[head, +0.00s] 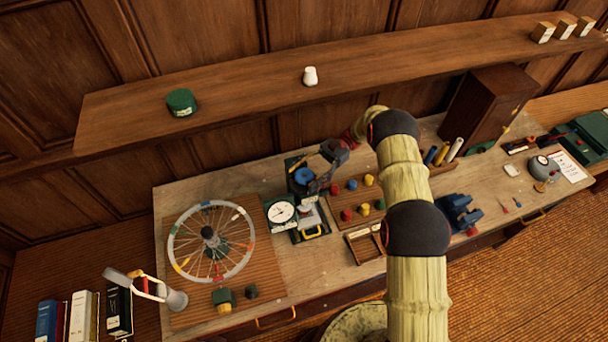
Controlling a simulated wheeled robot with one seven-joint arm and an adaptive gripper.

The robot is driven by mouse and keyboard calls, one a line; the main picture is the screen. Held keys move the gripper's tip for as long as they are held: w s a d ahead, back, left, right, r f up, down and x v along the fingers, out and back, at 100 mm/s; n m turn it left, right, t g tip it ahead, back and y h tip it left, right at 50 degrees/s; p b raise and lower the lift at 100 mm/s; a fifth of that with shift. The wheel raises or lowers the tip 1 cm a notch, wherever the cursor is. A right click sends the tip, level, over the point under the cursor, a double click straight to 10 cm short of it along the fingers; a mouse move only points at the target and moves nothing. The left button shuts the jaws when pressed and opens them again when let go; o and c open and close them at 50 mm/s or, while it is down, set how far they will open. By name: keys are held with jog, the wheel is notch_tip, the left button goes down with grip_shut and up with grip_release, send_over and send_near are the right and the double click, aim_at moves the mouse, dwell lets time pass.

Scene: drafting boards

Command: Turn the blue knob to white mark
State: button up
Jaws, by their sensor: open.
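The blue knob (304,175) sits on a dark device at the back middle of the workbench, in the head view. My gripper (316,174) is open, just right of the knob, with its dark fingers pointing left toward it. One finger shows near the knob's upper right and one near its lower right. I cannot tell whether either touches the knob. The white mark is too small to make out, so the knob's angle to it is unclear.
A spoked wheel (212,242) lies left. Red and yellow pegs (352,185) stand right. A shelf (240,75) runs above the bench.

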jog(key=shift+f+m+t+y+b, duration=0.3)
jog(key=shift+t+b, duration=0.1)
jog(key=shift+b, duration=1.6)
jog(key=m+t+y+b, duration=0.1)
jog(key=t+b, duration=0.1)
jog(key=b, duration=0.7)
jog(key=shift+m+y, duration=0.3)
jog(key=shift+m, duration=0.1)
jog(key=m+t+b, duration=0.1)
jog(key=t+b, duration=0.1)
jog(key=b, duration=0.3)
jog(key=shift+y, duration=0.4)
